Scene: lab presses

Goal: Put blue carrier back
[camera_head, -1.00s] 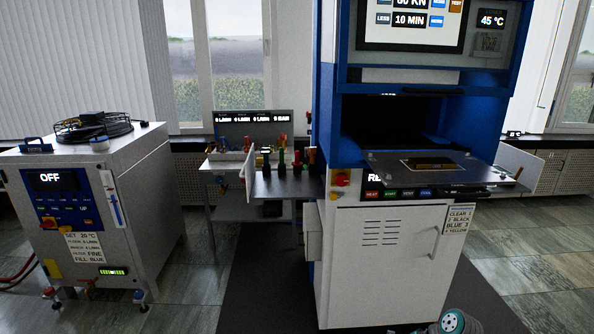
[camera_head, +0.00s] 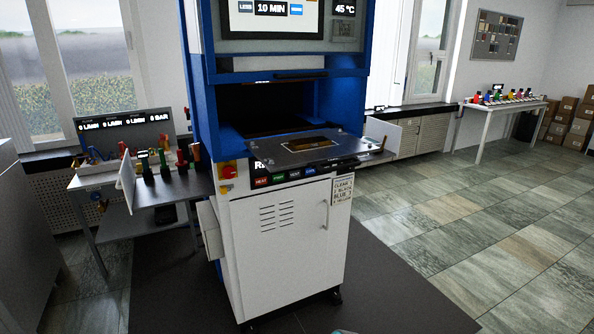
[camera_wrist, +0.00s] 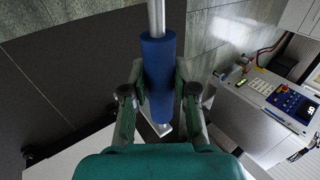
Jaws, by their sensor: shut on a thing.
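In the wrist view, my gripper (camera_wrist: 159,98) is shut on the blue carrier (camera_wrist: 158,60). The held part is a blue cylindrical sleeve on a pale metal rod, and the rod runs up out of the picture. A flat pale metal piece shows below the sleeve, partly hidden by my fingers. The carrier is held above the floor, apart from any stand or table. In the head view neither my gripper nor the held carrier shows clearly.
A blue and white press (camera_head: 285,215) stands ahead, with a metal plate (camera_head: 305,150) jutting out. Left of it a side shelf (camera_head: 165,188) bears green, black and red-handled items. A white table (camera_head: 480,112) with several coloured pieces stands far right. The tiled floor (camera_head: 470,215) there is clear.

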